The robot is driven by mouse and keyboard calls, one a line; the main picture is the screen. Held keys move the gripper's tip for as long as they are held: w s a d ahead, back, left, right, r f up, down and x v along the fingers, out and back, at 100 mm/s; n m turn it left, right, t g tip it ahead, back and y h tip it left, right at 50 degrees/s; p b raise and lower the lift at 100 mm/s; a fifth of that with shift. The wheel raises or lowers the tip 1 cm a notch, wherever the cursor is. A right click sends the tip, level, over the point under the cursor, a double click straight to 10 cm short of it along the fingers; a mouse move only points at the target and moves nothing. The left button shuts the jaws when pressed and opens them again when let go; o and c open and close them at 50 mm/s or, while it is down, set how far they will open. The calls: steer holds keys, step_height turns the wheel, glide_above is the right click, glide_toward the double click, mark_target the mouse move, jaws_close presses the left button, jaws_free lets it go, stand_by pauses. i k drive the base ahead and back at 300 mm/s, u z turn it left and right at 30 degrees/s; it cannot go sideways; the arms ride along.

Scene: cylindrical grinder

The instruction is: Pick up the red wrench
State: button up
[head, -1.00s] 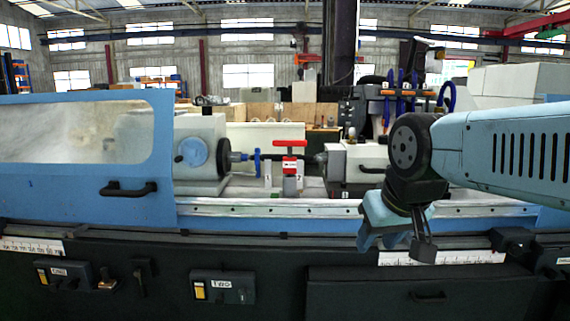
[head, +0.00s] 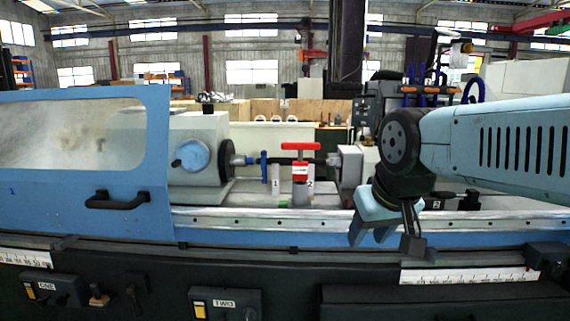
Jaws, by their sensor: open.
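A red T-shaped piece (head: 300,147), which looks like the red wrench, stands upright in the head view near the middle of the grinder. Its crossbar is on top, and a red block with a white label and a grey post are below it. My gripper (head: 386,236) is to the right of it and lower in the picture, in front of the machine's front edge. It points downward with its fingers apart and nothing between them. It is clear of the red piece.
A blue guard with a window (head: 80,140) covers the left side. The grey headstock (head: 198,150) stands left of the red piece, the tailstock (head: 348,165) right of it. Blue-handled tools (head: 425,85) hang behind my arm. The front rail (head: 270,222) runs below.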

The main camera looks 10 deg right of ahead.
mark_target(300, 167)
steer(key=i, duration=1.2)
steer(key=z, duration=0.05)
